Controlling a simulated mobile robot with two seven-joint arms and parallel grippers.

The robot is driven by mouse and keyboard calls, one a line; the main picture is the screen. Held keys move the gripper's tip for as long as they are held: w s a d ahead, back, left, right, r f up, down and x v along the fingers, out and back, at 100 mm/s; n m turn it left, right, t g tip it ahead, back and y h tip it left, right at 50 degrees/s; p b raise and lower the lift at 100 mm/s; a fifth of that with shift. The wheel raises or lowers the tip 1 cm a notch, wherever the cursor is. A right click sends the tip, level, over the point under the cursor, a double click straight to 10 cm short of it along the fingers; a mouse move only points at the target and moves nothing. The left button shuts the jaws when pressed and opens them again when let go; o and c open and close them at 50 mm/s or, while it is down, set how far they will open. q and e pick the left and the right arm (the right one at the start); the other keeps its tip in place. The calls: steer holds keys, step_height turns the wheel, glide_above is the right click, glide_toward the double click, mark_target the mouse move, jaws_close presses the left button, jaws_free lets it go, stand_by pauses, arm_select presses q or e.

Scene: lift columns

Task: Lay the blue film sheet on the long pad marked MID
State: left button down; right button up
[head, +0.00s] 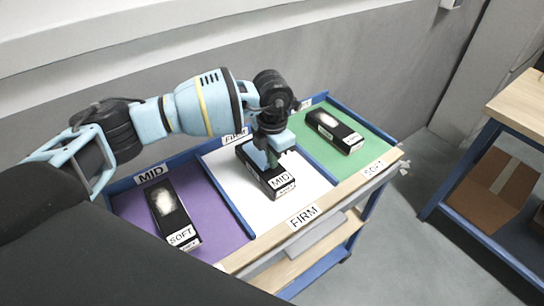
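My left gripper (272,158) points down over the black box marked MID (268,182), which lies in the white middle section (230,172) of a blue-framed cart. Its fingertips are at or just above the box's top; I cannot tell whether they touch it. They overlap in this view, so I cannot tell whether they are open or shut. The purple left section (222,222) has a MID label (152,174) on its back rim. I cannot make out a blue film sheet. My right gripper is out of view.
A black box marked SOFT (172,215) lies in the purple section. Another black box (334,131) lies in the green section (365,160). The wooden front rim (330,207) carries FIRM and SOFT labels. A bench with a wooden top (520,108) and a brown carton (490,185) stand right.

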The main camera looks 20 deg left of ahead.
arm_select(q)
steer(key=c, duration=1.1)
jaws_free()
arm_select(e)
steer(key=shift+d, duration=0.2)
arm_select(q)
steer(key=shift+r+p, duration=0.55)
steer(key=shift+r, duration=1)
steer(key=shift+r+p, duration=0.75)
steer(key=shift+r, duration=1.5)
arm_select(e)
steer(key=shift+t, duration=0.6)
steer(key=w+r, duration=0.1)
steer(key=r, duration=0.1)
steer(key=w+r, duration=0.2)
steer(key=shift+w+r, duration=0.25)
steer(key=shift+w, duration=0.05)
arm_select(q)
steer(key=shift+f, duration=0.1)
